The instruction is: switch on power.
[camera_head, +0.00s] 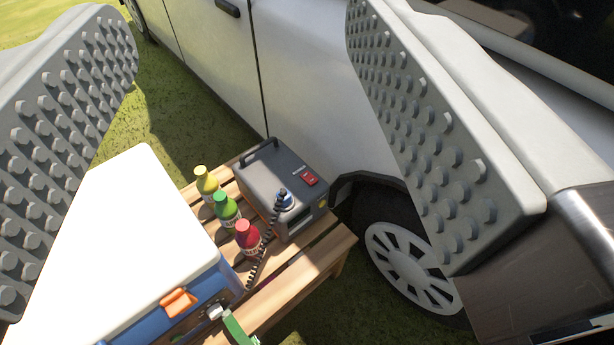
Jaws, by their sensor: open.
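A dark grey power box (268,180) with a black top handle stands on a slatted wooden table. A small red switch (309,177) sits on its top, near the right edge; I cannot tell its position. A blue and white plug (285,199) with a dark coiled cord is at the box's near side. My gripper (245,170) is open, with its two studded grey fingers wide apart at the left and right of the view. Nothing is between the fingertips up close. The box lies beyond them, apart from both fingers.
Yellow, green and red bottles (227,211) stand left of the box on the wooden table (301,262). A white-lidded blue cooler (130,245) with an orange latch is at the near left. A white vehicle (310,100) stands close behind. Grass surrounds them.

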